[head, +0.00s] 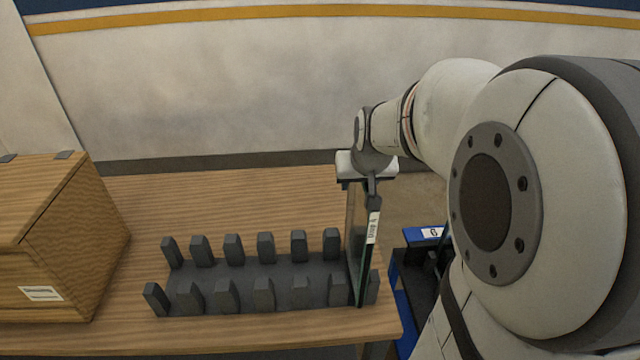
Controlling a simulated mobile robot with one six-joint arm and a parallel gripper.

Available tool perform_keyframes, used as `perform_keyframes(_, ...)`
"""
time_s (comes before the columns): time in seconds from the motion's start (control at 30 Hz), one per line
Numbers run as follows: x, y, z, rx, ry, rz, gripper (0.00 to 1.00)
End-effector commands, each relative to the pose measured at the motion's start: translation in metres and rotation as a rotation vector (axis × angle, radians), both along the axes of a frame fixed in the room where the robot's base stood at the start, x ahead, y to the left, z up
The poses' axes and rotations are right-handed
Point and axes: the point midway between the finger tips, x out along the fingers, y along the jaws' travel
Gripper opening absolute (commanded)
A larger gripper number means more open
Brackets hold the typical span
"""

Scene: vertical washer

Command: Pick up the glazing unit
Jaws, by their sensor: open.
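The glazing unit (361,262) is a thin glass pane with a dark edge and a small white label. It stands upright, seen nearly edge-on, in the right-end slot of a dark grey rack (260,273). My gripper (360,196) is open and points down at the top of the pane. One dark finger shows close to the pane's upper near edge. The other finger is mostly hidden, and I cannot tell whether either touches the glass.
The rack has two rows of upright pegs, and its other slots look empty. It sits on a wooden table (230,195). A wooden box (60,235) stands at the left. A blue and black object (424,235) marked 6 is beyond the table's right edge. A wall is behind.

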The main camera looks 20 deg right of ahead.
Motion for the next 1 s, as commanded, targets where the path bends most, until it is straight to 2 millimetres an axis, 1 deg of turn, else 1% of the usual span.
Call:
perform_keyframes(0.1, -0.0002, 0.0003, 0.0, 0.0, 0.0, 0.001, 0.43)
perform_keyframes(0.63, -0.0002, 0.001, 0.0001, 0.001, 0.001, 0.001, 0.0)
perform_keyframes(1.0, -0.0001, 0.0015, 0.0001, 0.001, 0.001, 0.002, 0.0)
